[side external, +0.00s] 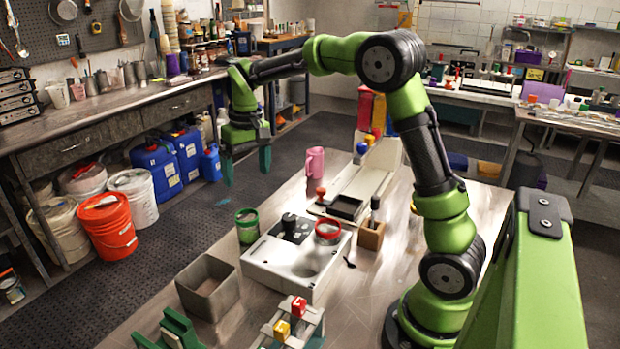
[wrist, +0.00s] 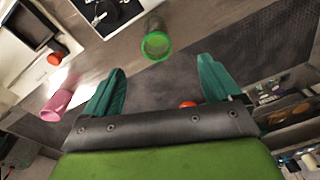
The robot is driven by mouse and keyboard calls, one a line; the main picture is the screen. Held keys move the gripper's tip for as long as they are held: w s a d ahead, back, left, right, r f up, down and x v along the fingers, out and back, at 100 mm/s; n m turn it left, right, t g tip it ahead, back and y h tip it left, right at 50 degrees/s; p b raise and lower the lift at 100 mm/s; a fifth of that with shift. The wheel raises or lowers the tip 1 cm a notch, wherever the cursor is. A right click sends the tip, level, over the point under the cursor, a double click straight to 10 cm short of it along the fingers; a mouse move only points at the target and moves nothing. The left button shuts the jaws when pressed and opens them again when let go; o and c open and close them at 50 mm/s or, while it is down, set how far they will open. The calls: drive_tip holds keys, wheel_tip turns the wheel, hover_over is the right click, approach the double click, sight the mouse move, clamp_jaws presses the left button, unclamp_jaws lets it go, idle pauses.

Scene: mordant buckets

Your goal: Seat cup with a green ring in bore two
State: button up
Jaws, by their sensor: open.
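The cup with a green ring (side external: 247,226) stands on the table beside the left corner of a pale block (side external: 283,281). It also shows in the wrist view (wrist: 156,46), beyond the fingertips. The block holds a cup with a red ring (side external: 328,231) toward its far right and a dark panel with a black knob (side external: 289,222). A round recess shows on the block's near part; I cannot read any bore numbers. My gripper (side external: 246,166) is open and empty, pointing down, above and apart from the green-ringed cup. Its fingers (wrist: 160,70) have nothing between them.
An open grey box (side external: 207,287) stands left of the block. A pink mug (side external: 315,161), a black-inset tray (side external: 343,207) and a wooden holder (side external: 371,235) with a dark-handled tool are behind it. A stand with red and yellow pieces (side external: 290,325) is in front.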

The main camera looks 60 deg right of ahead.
drive_tip(key=w+d, duration=0.1)
drive_tip(key=w, duration=0.1)
approach(247, 216)
drive_tip(key=shift+n+g, duration=0.4)
drive_tip(key=f, duration=0.2)
drive_tip(key=s+a+f, duration=0.1)
drive_tip(key=f, duration=0.2)
drive_tip(key=a+f, duration=0.1)
drive_tip(key=f, duration=0.2)
drive_tip(key=shift+s+a+f, duration=0.1)
drive_tip(key=shift+s+f, duration=0.05)
drive_tip(key=c, duration=1.1)
drive_tip(key=shift+c, duration=0.6)
drive_tip(key=shift+r, duration=0.2)
